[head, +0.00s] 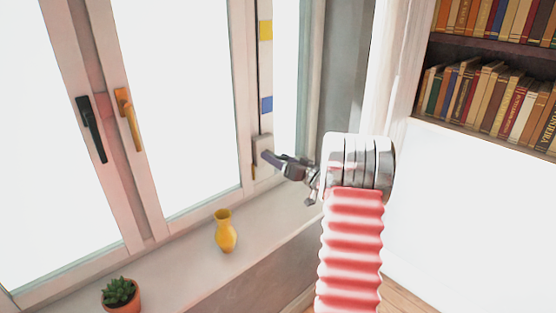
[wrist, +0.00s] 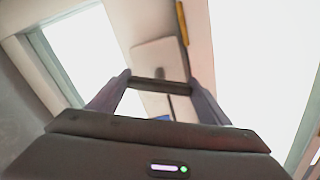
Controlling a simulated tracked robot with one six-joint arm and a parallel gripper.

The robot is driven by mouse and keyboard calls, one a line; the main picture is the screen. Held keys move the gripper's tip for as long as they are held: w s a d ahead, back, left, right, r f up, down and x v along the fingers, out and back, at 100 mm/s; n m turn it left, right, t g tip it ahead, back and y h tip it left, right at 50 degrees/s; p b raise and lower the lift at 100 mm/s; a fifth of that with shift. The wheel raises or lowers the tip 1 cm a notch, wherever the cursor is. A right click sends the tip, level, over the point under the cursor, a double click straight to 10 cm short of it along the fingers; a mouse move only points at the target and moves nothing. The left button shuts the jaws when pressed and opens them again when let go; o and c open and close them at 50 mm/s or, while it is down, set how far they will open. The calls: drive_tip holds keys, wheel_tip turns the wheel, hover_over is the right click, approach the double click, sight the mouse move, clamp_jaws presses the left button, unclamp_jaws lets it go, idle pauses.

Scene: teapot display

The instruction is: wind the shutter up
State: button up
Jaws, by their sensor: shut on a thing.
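A pale winder box (head: 262,144) is mounted on the window's right frame post; it also shows in the wrist view (wrist: 152,52). My gripper (head: 268,157) reaches to it from the right. In the wrist view its two fingers stand on either side of a dark bar (wrist: 158,86), which seems to be the winder's handle, and it is shut on it. In the head view the fingers hide this bar. A dark line runs up the post above the box, with a yellow patch (head: 265,30) and a blue patch (head: 266,104). The shutter itself cannot be made out.
A yellow vase (head: 225,232) and a potted succulent (head: 121,294) stand on the sill, left of and below my arm. The window has a black handle (head: 91,130) and an orange handle (head: 128,118). Bookshelves (head: 480,45) are at the upper right.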

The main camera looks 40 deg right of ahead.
drive_tip(key=shift+s+f+m, duration=0.1)
drive_tip(key=shift+f+m, duration=0.3)
drive_tip(key=o, duration=1)
drive_tip(key=shift+r, duration=0.25)
drive_tip(key=shift+o, duration=0.2)
drive_tip(key=s, duration=1.3)
drive_tip(key=shift+s+d, duration=0.2)
drive_tip(key=shift+s, duration=0.15)
drive_tip(key=shift+c, duration=0.3)
